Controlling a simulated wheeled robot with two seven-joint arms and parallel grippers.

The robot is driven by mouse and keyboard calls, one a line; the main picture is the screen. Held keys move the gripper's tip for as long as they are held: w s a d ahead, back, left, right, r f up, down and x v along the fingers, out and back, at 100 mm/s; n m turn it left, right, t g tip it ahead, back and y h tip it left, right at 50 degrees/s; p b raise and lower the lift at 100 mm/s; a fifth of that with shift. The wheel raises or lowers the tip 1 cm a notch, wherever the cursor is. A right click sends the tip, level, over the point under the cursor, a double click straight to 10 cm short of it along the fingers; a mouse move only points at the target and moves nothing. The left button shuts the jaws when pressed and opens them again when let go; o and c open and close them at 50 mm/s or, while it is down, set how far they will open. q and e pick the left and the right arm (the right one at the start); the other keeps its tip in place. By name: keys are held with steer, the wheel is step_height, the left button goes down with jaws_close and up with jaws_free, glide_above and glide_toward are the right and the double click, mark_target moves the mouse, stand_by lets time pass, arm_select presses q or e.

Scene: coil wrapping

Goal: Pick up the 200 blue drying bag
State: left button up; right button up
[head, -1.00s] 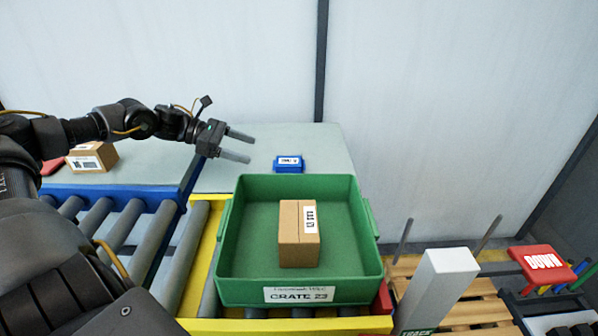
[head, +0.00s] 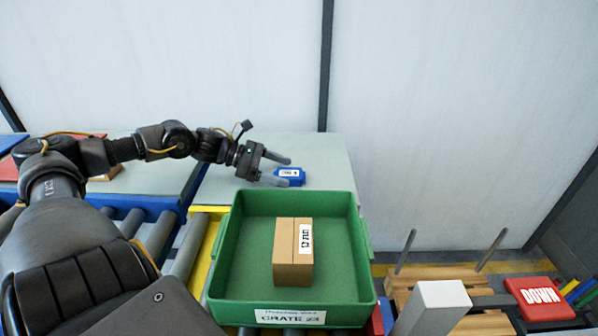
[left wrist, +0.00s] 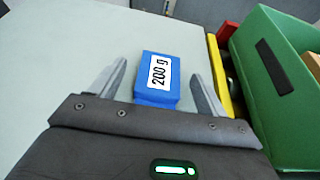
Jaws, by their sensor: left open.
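The blue drying bag (head: 290,176) lies on the grey table behind the green crate. In the left wrist view the bag (left wrist: 158,76) shows a white label reading "200 g". My left gripper (head: 284,170) is open, with its two fingers reaching toward the bag from the left. In the left wrist view the left gripper (left wrist: 158,88) has one finger on each side of the bag, with a gap on both sides. The near end of the bag lies close to the gripper's palm. My right gripper is in neither view.
A green crate (head: 340,312) labelled "CRATE 23" stands in front of the table with a brown box (head: 288,262) in it. Rollers (head: 160,232) lie to its left. A white post (head: 432,305) and a red DOWN sign (head: 540,296) stand at the right.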

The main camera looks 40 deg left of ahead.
arm_select(q)
steer(key=shift+w+d+f, duration=0.1)
steer(key=shift+w+f, duration=0.05)
steer(key=shift+f, duration=0.25)
steer(key=shift+d+r, duration=0.1)
steer(key=shift+r, duration=0.05)
steer(key=shift+w+d, duration=0.1)
steer(key=c, duration=1.1)
steer(key=shift+o, duration=0.2)
